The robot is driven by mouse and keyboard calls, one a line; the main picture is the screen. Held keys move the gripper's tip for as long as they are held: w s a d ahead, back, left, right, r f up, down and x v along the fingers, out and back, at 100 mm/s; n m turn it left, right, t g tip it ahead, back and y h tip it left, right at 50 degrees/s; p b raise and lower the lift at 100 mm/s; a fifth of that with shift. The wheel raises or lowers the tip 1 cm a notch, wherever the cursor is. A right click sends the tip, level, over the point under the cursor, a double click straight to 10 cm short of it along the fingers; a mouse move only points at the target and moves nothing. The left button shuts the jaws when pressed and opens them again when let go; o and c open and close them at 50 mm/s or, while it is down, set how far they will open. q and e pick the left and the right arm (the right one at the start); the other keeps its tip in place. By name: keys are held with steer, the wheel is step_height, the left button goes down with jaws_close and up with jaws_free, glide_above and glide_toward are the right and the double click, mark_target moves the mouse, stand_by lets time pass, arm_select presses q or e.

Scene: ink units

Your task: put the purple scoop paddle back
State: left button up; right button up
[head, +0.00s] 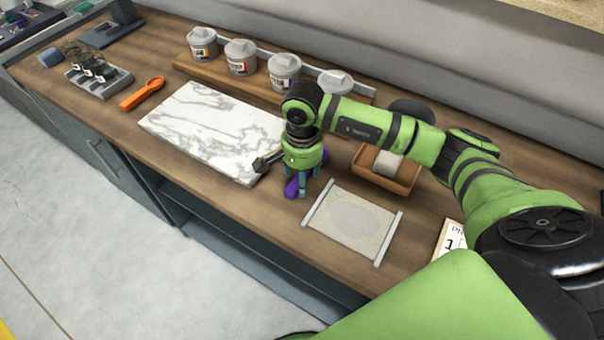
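The purple scoop paddle (291,187) lies on the wooden counter between the marble slab and a small framed sheet. Purple also shows behind my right gripper, and its middle is hidden by the fingers. My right gripper (302,184) points down over the paddle, with its teal fingers around or beside it. I cannot tell whether the fingers press on it. An orange scoop paddle (143,93) lies flat on the counter at the left, beside a grey slotted holder (111,83) with dark items in it. My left gripper is not in view.
The white marble slab (195,125) fills the middle of the counter (190,190). Several lidded ink tubs (240,57) stand on a wooden rack behind it. A brown tray (405,180) holding a pale block sits right of the gripper. The framed sheet (350,215) lies in front.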

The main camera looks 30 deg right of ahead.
step_height(320, 180, up, 12)
steer(key=b, duration=0.3)
steer(key=shift+b, duration=0.4)
steer(key=shift+r, duration=0.1)
